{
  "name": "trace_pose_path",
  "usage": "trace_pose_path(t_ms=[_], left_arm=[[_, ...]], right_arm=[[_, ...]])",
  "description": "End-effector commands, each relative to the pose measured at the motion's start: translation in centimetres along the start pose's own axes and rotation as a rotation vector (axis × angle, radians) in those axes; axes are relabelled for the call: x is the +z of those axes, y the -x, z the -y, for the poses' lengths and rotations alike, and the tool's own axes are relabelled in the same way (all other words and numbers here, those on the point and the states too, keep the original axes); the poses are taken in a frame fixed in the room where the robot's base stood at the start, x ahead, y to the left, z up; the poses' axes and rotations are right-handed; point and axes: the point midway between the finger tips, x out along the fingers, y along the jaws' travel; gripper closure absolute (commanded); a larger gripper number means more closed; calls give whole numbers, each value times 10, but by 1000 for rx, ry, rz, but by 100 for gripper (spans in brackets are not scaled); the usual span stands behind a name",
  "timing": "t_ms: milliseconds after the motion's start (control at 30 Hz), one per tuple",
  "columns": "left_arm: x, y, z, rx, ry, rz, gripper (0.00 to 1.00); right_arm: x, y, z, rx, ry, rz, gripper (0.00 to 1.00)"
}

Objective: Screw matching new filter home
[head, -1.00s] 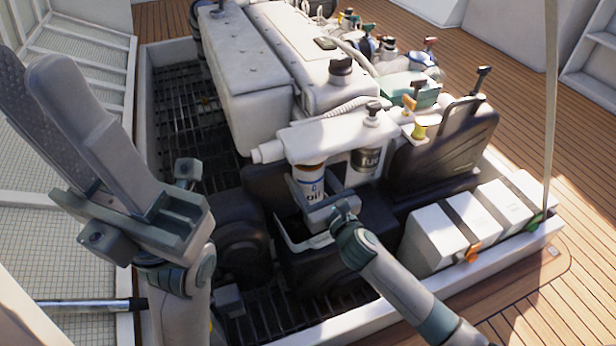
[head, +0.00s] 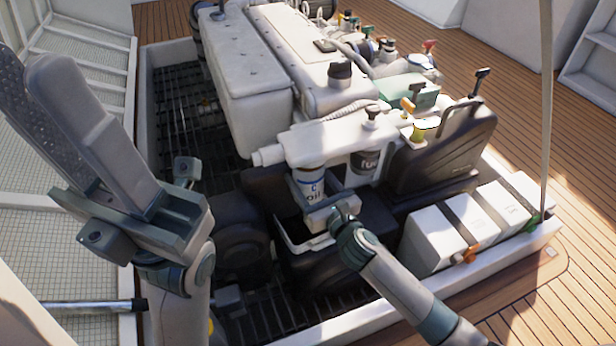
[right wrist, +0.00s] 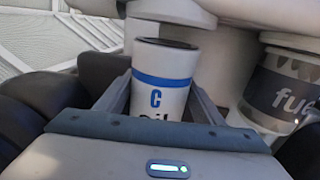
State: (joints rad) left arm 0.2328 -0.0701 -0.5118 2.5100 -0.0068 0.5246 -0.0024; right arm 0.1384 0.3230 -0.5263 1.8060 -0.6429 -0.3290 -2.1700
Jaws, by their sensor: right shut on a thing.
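The white oil filter (head: 310,187) stands roughly upright below the engine's pale front housing (head: 330,143). It has a blue band and a blue letter C with "oil" lettering, cut off in the right wrist view (right wrist: 160,82). My right gripper (head: 318,199) is shut on its body from the near side. In the right wrist view the filter's dark upper rim shows just below a pale round mount (right wrist: 172,12); whether they touch I cannot tell. My left gripper (head: 75,125) points up at the far left, away from the filter; its fingers overlap in view.
The fuel filter (head: 364,163), white with a dark label, hangs close right of the oil filter; it also shows in the right wrist view (right wrist: 285,88). A pale open tray (head: 290,240) lies below. White batteries (head: 432,238) stand at right. Open grating (head: 180,110) lies left.

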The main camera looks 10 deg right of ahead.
Motion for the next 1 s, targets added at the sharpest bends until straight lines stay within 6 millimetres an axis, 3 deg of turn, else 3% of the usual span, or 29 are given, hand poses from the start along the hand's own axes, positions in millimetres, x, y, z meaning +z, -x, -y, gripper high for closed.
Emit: trace_pose_path(t_ms=[1000], left_arm=[[1,-6,0,0,0,0,69]], right_arm=[[1,0,0,0,0,2,61]])
